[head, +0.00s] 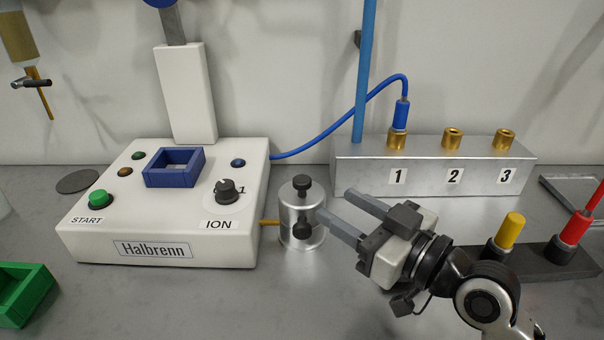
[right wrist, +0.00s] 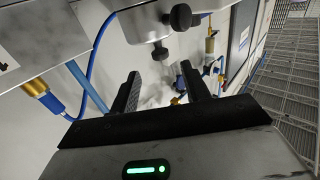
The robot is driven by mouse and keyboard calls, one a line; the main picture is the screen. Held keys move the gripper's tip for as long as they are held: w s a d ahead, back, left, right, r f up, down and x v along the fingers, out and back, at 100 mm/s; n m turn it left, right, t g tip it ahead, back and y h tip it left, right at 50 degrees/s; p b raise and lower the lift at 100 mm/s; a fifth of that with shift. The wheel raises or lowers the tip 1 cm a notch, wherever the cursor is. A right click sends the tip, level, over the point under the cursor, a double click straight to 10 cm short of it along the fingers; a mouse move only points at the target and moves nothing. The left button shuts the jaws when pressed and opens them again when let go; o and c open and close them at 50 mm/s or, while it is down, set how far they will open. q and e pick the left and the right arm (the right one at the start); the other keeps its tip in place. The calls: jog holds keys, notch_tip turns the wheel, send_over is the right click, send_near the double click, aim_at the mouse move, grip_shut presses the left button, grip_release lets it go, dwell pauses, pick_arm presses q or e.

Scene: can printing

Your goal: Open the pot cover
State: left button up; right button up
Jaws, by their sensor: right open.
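The pot (head: 300,242) is a small silver cylinder right of the white machine. Its cover (head: 286,193) sits on top with a black knob (head: 302,184). A second black knob (head: 302,228) sticks out at the front. My right gripper (head: 335,204) is open and empty just right of the pot, its fingers pointing toward it. In the right wrist view the pot (right wrist: 135,22) shows beyond the fingertips at the top, with both black knobs, and nothing lies between the fingers (right wrist: 161,72). My left gripper is not in view.
The white Halbrenn machine (head: 225,247) stands left of the pot. A metal block (head: 430,180) with brass sockets and a blue cable (head: 330,135) is behind. A dark holder (head: 545,262) with yellow and red plugs is at right. The table in front is clear.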

aim_at(302, 184)
jog(key=p+x, duration=0.1)
jog(key=x, duration=0.8)
jog(key=shift+w, duration=0.1)
jog(key=shift+f, duration=0.1)
grip_shut()
